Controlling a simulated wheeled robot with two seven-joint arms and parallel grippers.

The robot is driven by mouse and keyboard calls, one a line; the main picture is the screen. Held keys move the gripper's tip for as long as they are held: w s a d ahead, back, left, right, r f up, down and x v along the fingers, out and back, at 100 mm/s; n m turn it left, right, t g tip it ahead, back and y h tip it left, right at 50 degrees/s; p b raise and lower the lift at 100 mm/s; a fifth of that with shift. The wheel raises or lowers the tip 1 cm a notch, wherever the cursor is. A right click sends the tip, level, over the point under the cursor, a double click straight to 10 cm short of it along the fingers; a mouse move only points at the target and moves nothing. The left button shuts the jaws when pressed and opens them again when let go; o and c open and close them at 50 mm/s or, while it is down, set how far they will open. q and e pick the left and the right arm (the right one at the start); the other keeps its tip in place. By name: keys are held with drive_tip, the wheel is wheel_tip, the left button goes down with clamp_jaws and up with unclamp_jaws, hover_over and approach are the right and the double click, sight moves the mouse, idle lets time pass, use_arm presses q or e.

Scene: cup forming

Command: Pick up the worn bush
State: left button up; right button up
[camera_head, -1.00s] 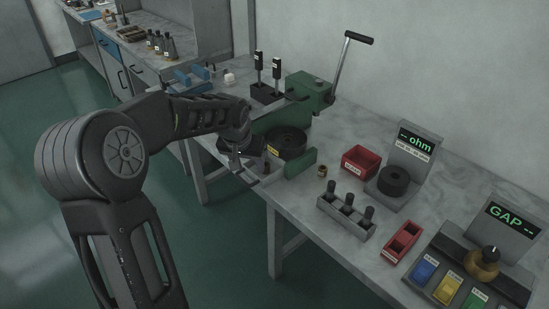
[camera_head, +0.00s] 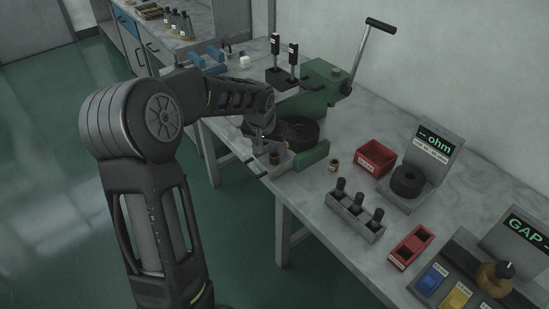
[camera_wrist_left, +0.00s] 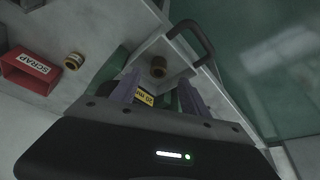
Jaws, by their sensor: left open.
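A small brown bush (camera_head: 275,158) stands on the light plate of the green press, at the table's front edge. In the left wrist view this bush (camera_wrist_left: 158,67) shows between and beyond my two fingers, with a dark hole in its top. A second brown bush (camera_head: 334,165) stands on the table near the red bin; it also shows in the left wrist view (camera_wrist_left: 73,61). I cannot tell by looks which is worn. My left gripper (camera_head: 266,146) is open and empty, close to the bush on the plate. My right gripper is out of view.
The green press (camera_head: 322,85) with its long lever stands behind the gripper, with a black round part (camera_head: 303,128). The red SCRAP bin (camera_head: 376,158), a grey holder with pegs (camera_head: 352,222) and a red tray (camera_head: 411,247) stand to the right. A handle (camera_wrist_left: 190,35) borders the plate.

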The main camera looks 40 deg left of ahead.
sight(274, 156)
use_arm(q)
drive_tip(key=p+x, duration=0.1)
drive_tip(key=x, duration=0.4)
drive_tip(key=shift+w, duration=0.1)
idle(0.3)
drive_tip(key=shift+d, duration=0.1)
drive_tip(key=shift+c, duration=0.2)
clamp_jaws()
idle(0.5)
